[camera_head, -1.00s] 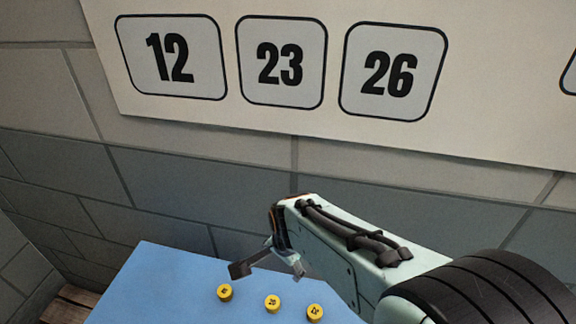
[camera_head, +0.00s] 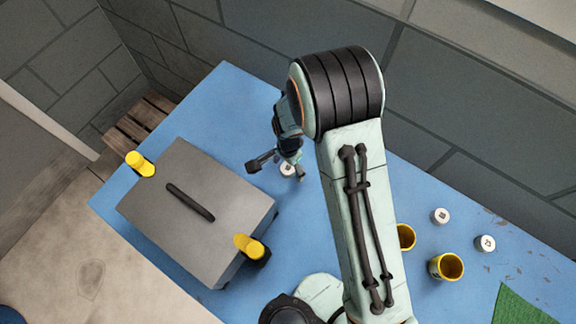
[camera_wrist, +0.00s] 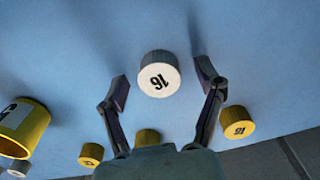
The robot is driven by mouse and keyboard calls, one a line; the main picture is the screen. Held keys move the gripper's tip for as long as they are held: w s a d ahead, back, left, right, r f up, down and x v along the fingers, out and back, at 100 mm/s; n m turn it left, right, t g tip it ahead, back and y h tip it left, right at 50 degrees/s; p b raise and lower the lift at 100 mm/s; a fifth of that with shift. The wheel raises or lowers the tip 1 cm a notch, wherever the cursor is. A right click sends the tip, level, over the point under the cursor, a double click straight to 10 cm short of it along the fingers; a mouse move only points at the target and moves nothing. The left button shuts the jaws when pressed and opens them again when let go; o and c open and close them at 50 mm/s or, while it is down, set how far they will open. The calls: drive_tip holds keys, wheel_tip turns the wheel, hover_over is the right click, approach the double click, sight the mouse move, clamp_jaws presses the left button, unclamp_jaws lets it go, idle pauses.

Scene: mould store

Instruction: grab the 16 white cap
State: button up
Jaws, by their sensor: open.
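The white cap marked 16 (camera_wrist: 159,80) stands on the blue table in the wrist view, its number upside down. My gripper (camera_wrist: 163,84) is open, with one finger on each side of the cap and a gap on both sides. In the head view a white cap (camera_head: 287,170) sits at my gripper (camera_head: 280,167), partly covered by it; its number is too small to read there. A yellow cap also marked 16 (camera_wrist: 238,122) stands to the right of the fingers in the wrist view.
A grey case (camera_head: 190,195) with a dark handle and yellow cylinders at its ends lies left of my arm. Right of my arm are two white caps (camera_head: 440,215) (camera_head: 485,243), yellow cups (camera_head: 447,267) (camera_head: 405,237) and a green mat (camera_head: 522,308). A wall borders the blue table (camera_head: 225,105).

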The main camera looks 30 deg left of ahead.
drive_tip(key=c, duration=0.9)
